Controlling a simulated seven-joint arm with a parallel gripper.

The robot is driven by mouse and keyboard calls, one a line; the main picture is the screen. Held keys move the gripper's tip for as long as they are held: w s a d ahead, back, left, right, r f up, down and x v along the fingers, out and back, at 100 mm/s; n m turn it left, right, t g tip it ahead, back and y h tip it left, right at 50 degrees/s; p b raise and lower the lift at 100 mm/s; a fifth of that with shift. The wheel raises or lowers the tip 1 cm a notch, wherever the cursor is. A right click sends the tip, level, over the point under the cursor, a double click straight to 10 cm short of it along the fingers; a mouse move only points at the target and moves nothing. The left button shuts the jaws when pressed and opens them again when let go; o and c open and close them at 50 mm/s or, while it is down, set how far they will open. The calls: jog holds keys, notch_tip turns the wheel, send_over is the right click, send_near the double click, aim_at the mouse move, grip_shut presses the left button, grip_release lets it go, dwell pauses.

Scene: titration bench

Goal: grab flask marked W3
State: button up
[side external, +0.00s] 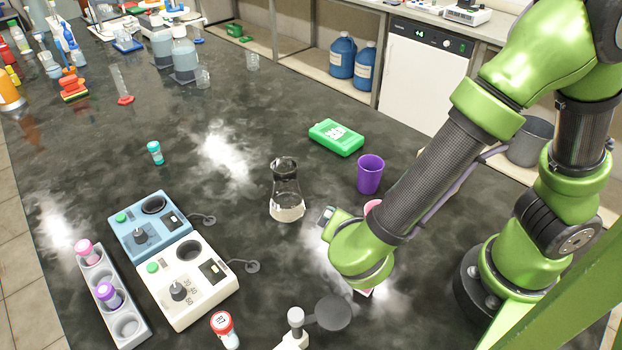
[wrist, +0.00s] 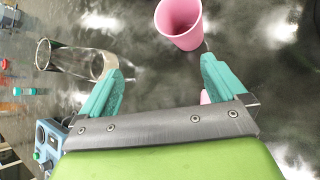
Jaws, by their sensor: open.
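A clear glass conical flask (side external: 287,198) with a little clear liquid stands upright near the middle of the dark bench in the side external view. I cannot read a W3 mark on it. A clear glass vessel (wrist: 75,60), seemingly this flask, shows in the wrist view at upper left, beyond and left of the left finger. My gripper (wrist: 167,65) is open, with its teal fingers spread and nothing between them.
A pink cup (wrist: 180,20) is ahead of the fingers in the wrist view. A purple cup (side external: 371,174) and a green container (side external: 336,137) stand behind. A blue device (side external: 150,228), a white device (side external: 188,280) and a vial rack (side external: 112,300) are at left.

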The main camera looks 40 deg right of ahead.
aim_at(289, 195)
jog(key=a+n+t, duration=0.1)
jog(key=n, duration=0.1)
jog(key=w+a+n+t, duration=0.1)
jog(key=a+n, duration=0.1)
jog(key=w+a+n+t, duration=0.1)
jog(key=n+t, duration=0.1)
jog(key=shift+w+a+f+n, duration=0.2)
jog(key=shift+a+f+n, duration=0.1)
jog(key=shift+f, duration=0.1)
jog(key=w+d+n, duration=0.1)
jog(key=w, duration=0.3)
jog(key=w+d+f+n+t, duration=0.1)
jog(key=w, duration=0.3)
jog(key=w+d+f+n+t+y, duration=0.1)
jog(key=w, duration=0.2)
jog(key=shift+w+f, duration=0.15)
jog(key=shift+w, duration=0.25)
jog(key=shift+w+r+x, duration=0.1)
jog(key=shift+r+x, duration=0.05)
jog(key=shift+x, duration=1.2)
jog(key=shift+w+r+x, duration=0.1)
jog(key=shift+r+x, duration=0.05)
jog(key=shift+x, duration=1.25)
jog(key=shift+a, duration=0.1)
jog(key=shift+r+t, duration=0.1)
jog(key=shift+t, duration=0.2)
jog(key=c, duration=1.3)
jog(key=shift+o, duration=0.2)
jog(key=shift+r, duration=0.15)
